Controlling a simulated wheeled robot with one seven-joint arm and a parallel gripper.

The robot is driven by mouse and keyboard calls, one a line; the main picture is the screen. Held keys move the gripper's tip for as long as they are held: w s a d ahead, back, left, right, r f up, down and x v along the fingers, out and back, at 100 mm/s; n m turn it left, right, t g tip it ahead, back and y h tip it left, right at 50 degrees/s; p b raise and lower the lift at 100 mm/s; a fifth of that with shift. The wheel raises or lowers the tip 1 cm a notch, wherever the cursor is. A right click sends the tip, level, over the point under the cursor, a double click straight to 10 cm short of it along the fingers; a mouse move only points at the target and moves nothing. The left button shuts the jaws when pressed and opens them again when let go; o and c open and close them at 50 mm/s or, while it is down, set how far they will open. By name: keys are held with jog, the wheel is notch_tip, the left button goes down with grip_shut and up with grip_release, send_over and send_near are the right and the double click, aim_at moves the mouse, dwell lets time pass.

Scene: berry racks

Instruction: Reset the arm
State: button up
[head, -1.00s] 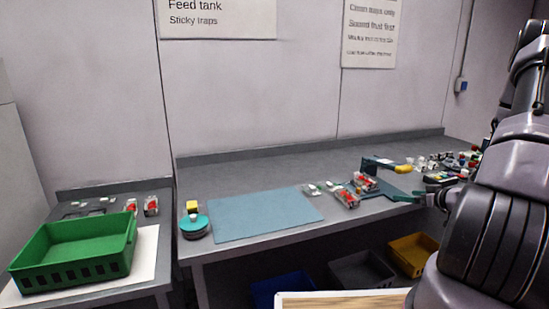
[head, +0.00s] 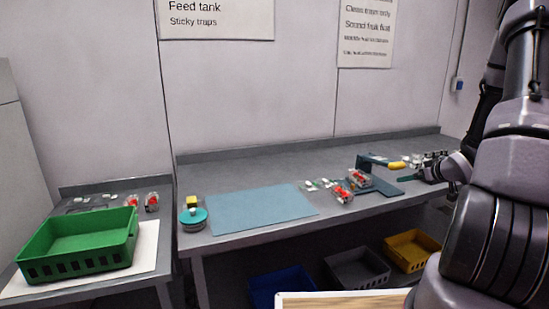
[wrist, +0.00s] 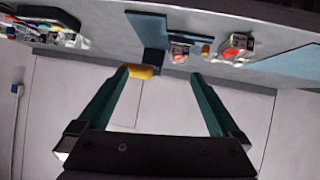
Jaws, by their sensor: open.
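My arm rises at the right of the head view, and my gripper (head: 408,179) is at the bench's right part, small and partly hidden there. In the wrist view my gripper (wrist: 158,76) shows two green fingers spread wide, with nothing held between them. The dark blue stand (wrist: 155,58) with a yellow part (wrist: 141,71) appears beyond the fingertips. The same stand (head: 386,186) shows in the head view just left of my gripper. I cannot tell whether the fingers touch it.
Red-filled clear packs (head: 342,193) lie by the stand. A blue mat (head: 262,209) covers the bench's middle. A teal round item (head: 193,218) sits left of it. A green crate (head: 78,262) stands on the left table. Blue, grey and yellow bins (head: 412,250) are below the bench.

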jog(key=s+a+r+m+g+h, duration=0.1)
jog(key=s+a+r+m+h, duration=0.15)
jog(key=r, duration=0.75)
jog(key=s+a+r+m+g+h, duration=0.15)
jog(key=s+a+r, duration=0.25)
jog(key=r, duration=0.7)
jog(key=s+a+r+m+g+y, duration=0.1)
jog(key=s+a+r, duration=0.3)
jog(key=s+a, duration=0.4)
jog(key=s+a+r+m+g+y, duration=0.1)
jog(key=s+a+r+m+y, duration=0.1)
jog(key=s+a, duration=0.7)
jog(key=s+r+y, duration=0.1)
jog(key=s+r, duration=0.1)
jog(key=s, duration=0.3)
jog(key=shift+r, duration=0.2)
